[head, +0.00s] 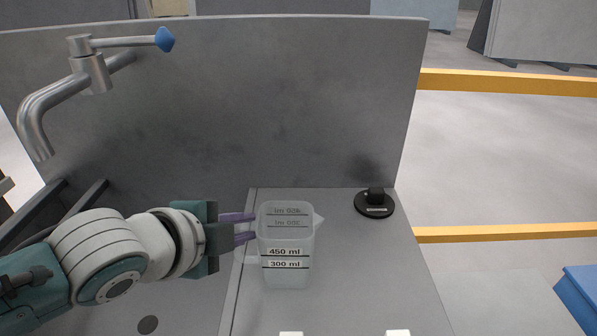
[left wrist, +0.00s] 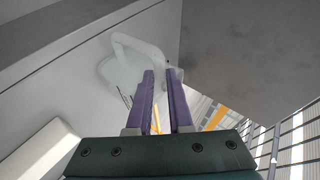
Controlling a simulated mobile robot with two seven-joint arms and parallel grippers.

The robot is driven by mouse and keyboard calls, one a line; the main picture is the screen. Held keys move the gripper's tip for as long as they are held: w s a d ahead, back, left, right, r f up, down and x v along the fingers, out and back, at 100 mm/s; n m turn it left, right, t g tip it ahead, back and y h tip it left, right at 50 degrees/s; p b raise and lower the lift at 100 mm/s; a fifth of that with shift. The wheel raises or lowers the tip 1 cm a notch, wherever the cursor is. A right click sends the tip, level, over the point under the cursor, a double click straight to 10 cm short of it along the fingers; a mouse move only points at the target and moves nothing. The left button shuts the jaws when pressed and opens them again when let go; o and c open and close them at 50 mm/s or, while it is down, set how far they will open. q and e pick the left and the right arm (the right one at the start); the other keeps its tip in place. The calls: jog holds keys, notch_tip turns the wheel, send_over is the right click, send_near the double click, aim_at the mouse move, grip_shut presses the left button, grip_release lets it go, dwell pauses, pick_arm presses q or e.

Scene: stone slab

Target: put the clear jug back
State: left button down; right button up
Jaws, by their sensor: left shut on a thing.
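The clear jug (head: 286,245), a translucent measuring cup with printed level marks such as 450 ml and 300 ml, is upright over the grey slab (head: 360,270). My left gripper (head: 250,228) comes in from the left, its purple fingers at the jug's left side. In the left wrist view the fingers (left wrist: 160,78) are shut on the jug's handle, and the pale jug (left wrist: 118,72) shows behind them. I cannot tell whether its base touches the slab. The jug looks empty. My right gripper is not in view.
A black round thing (head: 374,205) stands at the slab's back right, before an upright stone panel (head: 260,100). A metal tap (head: 62,92) with a blue-tipped lever is at the upper left. A blue box (head: 580,295) is at the lower right.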

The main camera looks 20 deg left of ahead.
pick_arm(q)
jog(key=c, duration=0.8)
grip_release()
jog(key=shift+s+r, duration=0.2)
jog(key=shift+r, duration=0.05)
jog(key=s+r+n+g+p, duration=0.1)
jog(key=s+n, duration=0.3)
jog(key=s, duration=0.4)
jog(key=s+r+n+g+y+p, duration=0.1)
jog(key=s+r+n+g, duration=0.2)
jog(key=s+n, duration=0.2)
jog(key=s+r+n+g+p, duration=0.1)
jog(key=s+n, duration=0.4)
jog(key=s, duration=0.6)
notch_tip(320, 180, up, 2)
jog(key=shift+a+g, duration=0.1)
jog(key=shift+g, duration=0.8)
notch_tip(320, 180, up, 37)
jog(key=p, duration=3.7)
jog(key=shift+w, duration=0.1)
